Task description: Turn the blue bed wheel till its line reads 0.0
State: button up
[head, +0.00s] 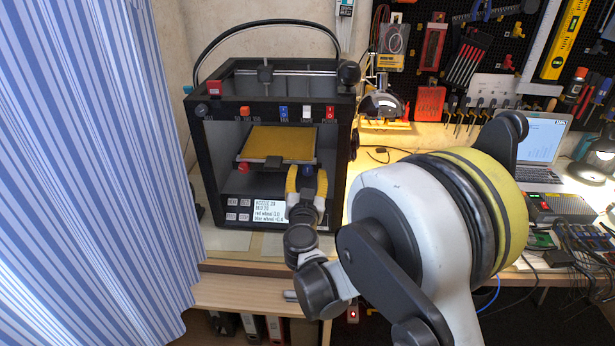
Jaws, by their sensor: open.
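The blue bed wheel (308,170) shows under the front right of the printer's yellow bed (280,142). My gripper (307,178) is open in front of the printer, with its yellow fingers just below and to either side of the blue wheel. I cannot tell whether they touch it. The gripper hides the wheel's lower part. The printer's screen (268,211) at the lower front has several lines of text, the last for the blue wheel. Its number is too small to read surely, and my gripper covers the screen's right edge.
A red wheel (243,167) sits under the bed's front left. The black printer frame (340,175) closes in on both sides, with buttons (238,209) left of the screen. A striped curtain (90,170) hangs at left. A laptop (535,145) and electronics lie at right.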

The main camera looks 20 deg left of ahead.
jog(key=shift+c, duration=0.2)
grip_shut()
jog(key=shift+n, duration=0.3)
jog(key=n, duration=1.6)
jog(key=shift+r, duration=0.1)
jog(key=n, duration=0.6)
jog(key=shift+n+h, duration=0.3)
dwell(0.3)
